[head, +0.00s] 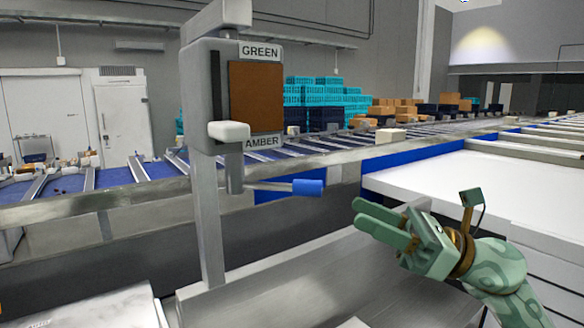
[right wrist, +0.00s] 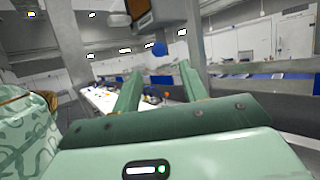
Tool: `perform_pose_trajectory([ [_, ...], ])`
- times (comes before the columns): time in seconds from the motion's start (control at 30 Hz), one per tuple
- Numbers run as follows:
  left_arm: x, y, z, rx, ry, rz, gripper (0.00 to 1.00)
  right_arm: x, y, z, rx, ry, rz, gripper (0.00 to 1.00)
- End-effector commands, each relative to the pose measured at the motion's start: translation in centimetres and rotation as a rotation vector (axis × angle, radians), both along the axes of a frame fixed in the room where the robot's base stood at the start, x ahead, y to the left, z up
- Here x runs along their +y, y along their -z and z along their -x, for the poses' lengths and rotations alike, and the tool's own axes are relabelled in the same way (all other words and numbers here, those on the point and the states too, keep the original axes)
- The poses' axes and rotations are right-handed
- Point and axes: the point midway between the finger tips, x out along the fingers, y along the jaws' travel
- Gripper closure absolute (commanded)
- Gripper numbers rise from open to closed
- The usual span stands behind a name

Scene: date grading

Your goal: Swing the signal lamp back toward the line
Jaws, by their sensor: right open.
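The signal lamp (head: 256,97) is a grey box on a grey post, with an orange-brown panel between a GREEN label (head: 261,51) above and an AMBER label (head: 263,142) below. A white lever knob (head: 229,131) sits low on its left side, level with AMBER. A thin rod with a blue handle (head: 307,187) sticks out to the right under the box. My right gripper (head: 357,214) is open and empty, right of and a little below the blue handle, apart from it. In the right wrist view the blue handle (right wrist: 159,48) shows beyond and between the fingers (right wrist: 158,80). My left gripper is not in view.
A conveyor line with a metal rail (head: 340,152) runs behind the post. Teal crates (head: 312,92) and cartons stand at the back. A white table surface (head: 480,190) lies to the right, and a metal ledge (head: 290,290) runs below the lamp.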

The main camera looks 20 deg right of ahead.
Motion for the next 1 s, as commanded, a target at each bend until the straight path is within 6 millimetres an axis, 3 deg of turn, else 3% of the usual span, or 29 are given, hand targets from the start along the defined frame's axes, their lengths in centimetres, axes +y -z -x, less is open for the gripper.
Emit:
perform_pose_trajectory([
  [0.03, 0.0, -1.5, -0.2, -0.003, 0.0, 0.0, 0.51, 1.1, -1.4, -0.4, -0.003, -0.003, -0.003, 0.57],
  [0.2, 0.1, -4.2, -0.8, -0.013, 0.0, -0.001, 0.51, 4.8, -3.2, -2.2, -0.001, -0.003, -0.005, 0.57],
  [0.5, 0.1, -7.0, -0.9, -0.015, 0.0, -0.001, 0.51, 9.4, -4.8, -4.4, 0.0, -0.001, -0.004, 0.57],
  [0.9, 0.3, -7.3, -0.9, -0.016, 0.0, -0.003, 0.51, 10.3, -4.8, -4.8, 0.001, 0.0, -0.003, 0.57],
  [0.93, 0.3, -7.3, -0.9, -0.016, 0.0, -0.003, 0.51, 10.3, -4.8, -4.8, 0.001, 0.0, -0.003, 0.6],
  [1.0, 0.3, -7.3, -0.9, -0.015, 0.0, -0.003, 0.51, 10.3, -4.8, -4.8, 0.001, 0.0, -0.003, 0.79],
])
